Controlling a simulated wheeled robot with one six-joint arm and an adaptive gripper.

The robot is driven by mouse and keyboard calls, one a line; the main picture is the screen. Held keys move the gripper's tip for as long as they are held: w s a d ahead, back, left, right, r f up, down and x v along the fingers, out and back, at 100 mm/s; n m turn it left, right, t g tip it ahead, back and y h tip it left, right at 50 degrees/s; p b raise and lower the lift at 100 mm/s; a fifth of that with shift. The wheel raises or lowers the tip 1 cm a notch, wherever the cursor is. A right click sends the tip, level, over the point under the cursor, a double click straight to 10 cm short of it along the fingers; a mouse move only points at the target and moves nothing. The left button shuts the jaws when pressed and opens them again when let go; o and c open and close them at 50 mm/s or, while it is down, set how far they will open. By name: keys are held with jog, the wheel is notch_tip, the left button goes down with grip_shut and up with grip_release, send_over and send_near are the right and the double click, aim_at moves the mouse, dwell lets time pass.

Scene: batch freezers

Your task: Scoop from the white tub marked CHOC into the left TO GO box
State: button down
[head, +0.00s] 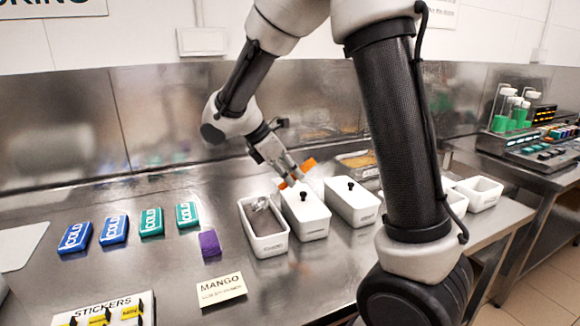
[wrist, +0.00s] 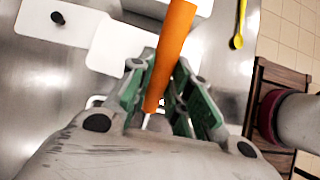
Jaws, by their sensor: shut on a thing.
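My gripper (head: 288,172) is shut on the orange handle (head: 308,164) of a scoop. The handle also shows between the green-padded fingers in the wrist view (wrist: 172,50). In line with it, a shiny metal piece (head: 260,204), which looks like the scoop's bowl, is at the back of an open white tub (head: 283,246). Whether it touches the grey-brown contents, I cannot tell. No CHOC marking is readable on any tub. White open containers (head: 482,193) stand at the right, partly behind my arm; no TO GO lettering is readable.
Two lidded white tubs (head: 308,226) (head: 355,212) with black knobs stand right of the open one. Several COLD packs (head: 113,229), a purple block (head: 210,243), a MANGO card (head: 221,290) and a STICKERS board (head: 105,310) lie left. A yellow spoon (wrist: 238,40) shows in the wrist view.

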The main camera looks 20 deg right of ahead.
aim_at(287, 187)
jog(key=shift+f, duration=1.7)
jog(key=shift+a, duration=0.4)
jog(key=shift+d+f+y, duration=0.15)
jog(key=shift+d+y, duration=0.25)
jog(key=shift+d, duration=0.15)
jog(key=shift+r, duration=1.7)
jog(key=shift+d+r+y, duration=0.2)
jog(key=shift+d+y, duration=0.45)
jog(key=shift+y, duration=0.55)
jog(key=shift+d+y, duration=0.35)
jog(key=shift+y, duration=0.65)
jog(key=shift+s+r, duration=0.1)
